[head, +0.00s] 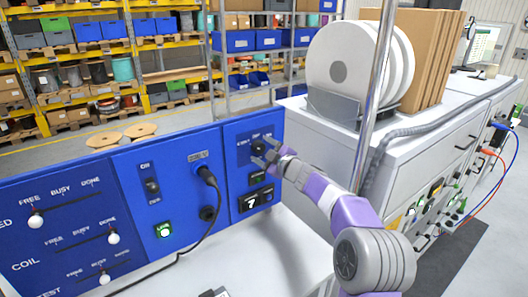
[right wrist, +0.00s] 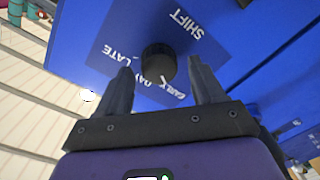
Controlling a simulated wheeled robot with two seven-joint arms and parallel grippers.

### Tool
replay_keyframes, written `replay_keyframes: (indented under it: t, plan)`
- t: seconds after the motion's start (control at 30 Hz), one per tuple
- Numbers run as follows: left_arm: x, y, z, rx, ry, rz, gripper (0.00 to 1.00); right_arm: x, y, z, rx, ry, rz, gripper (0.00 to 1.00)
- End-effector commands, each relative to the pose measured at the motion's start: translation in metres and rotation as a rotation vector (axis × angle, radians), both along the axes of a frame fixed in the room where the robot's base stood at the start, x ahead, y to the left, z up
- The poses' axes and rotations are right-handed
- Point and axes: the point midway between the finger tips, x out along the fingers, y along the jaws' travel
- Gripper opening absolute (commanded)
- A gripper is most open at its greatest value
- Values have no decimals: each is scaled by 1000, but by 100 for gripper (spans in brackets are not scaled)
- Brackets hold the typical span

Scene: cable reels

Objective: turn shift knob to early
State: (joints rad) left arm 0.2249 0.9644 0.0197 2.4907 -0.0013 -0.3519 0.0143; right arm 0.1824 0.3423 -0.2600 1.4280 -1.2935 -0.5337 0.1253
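The shift knob (right wrist: 158,63) is a round black knob on a dark blue label plate on the blue panel. My right gripper (right wrist: 161,70) is open, with one finger to each side of the knob and visible gaps between. I cannot make out a pointer mark on the knob. In the head view my right gripper (head: 264,151) is at the upper right panel section, partly hiding the knob. My left gripper is not in view.
A metal post (head: 376,100) and a white cabinet (head: 420,135) with white reels (head: 345,65) stand to the right.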

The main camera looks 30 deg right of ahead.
Motion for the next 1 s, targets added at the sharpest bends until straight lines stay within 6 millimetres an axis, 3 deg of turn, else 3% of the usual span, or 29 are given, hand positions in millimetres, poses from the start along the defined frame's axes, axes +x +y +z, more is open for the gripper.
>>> replay_keyframes:
  t: [0.27, 0.7, 1.0]
  plan:
    - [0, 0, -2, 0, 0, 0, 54, -8, -2, 1, 1, -2, -2, 68]
    - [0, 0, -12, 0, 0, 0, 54, -69, -7, 3, 0, -1, -1, 68]
    - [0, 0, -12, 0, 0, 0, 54, -76, -8, 3, 0, 0, 0, 68]
